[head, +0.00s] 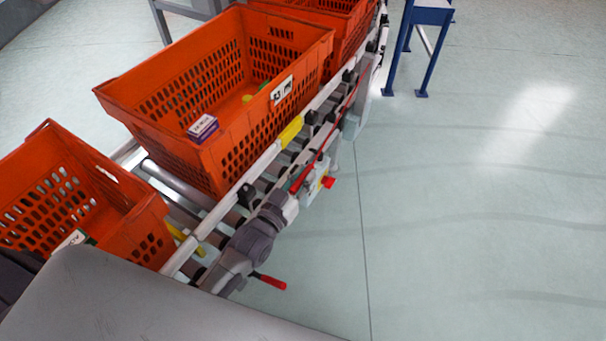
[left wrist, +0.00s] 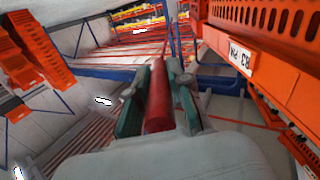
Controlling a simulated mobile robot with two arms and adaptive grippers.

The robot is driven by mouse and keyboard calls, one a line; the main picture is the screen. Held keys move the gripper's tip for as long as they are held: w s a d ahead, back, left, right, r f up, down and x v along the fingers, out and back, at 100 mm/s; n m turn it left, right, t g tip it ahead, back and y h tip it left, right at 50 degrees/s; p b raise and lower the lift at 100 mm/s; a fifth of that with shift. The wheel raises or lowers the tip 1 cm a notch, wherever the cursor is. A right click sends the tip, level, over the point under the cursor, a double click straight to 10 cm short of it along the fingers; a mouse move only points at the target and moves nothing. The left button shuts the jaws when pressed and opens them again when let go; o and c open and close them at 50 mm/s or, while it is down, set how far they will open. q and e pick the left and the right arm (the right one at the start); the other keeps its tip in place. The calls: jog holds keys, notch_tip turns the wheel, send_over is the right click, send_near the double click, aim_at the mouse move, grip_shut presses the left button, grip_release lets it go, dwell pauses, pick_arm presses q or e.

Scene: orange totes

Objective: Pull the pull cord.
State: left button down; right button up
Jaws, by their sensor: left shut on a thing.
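The pull cord shows as a thin red line (head: 351,97) along the right side of the conveyor. Its thicker red end stands between the finger pads of my left gripper in the left wrist view (left wrist: 158,98). My left gripper (head: 298,186) is at the conveyor's outer side, low beside the large orange tote, and is shut on this red piece. The green pads (left wrist: 130,115) touch it from both sides. My arm hides part of the conveyor edge. My right gripper is not in view.
A grey box with a red knob (head: 328,182) sits just right of the gripper. A red-handled lever (head: 270,282) sticks out nearer to me. Orange totes (head: 290,35) stand on the conveyor (head: 247,181). A blue-legged stand (head: 432,55) is farther off. The floor at right is clear.

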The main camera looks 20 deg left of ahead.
pick_arm(q)
jog(key=shift+d, duration=0.2)
jog(key=c, duration=1.1)
grip_release()
jog(key=shift+f, duration=0.1)
jog(key=shift+o, duration=0.2)
jog(key=shift+s, duration=0.1)
jog(key=v, duration=1.2)
jog(key=shift+a, duration=0.1)
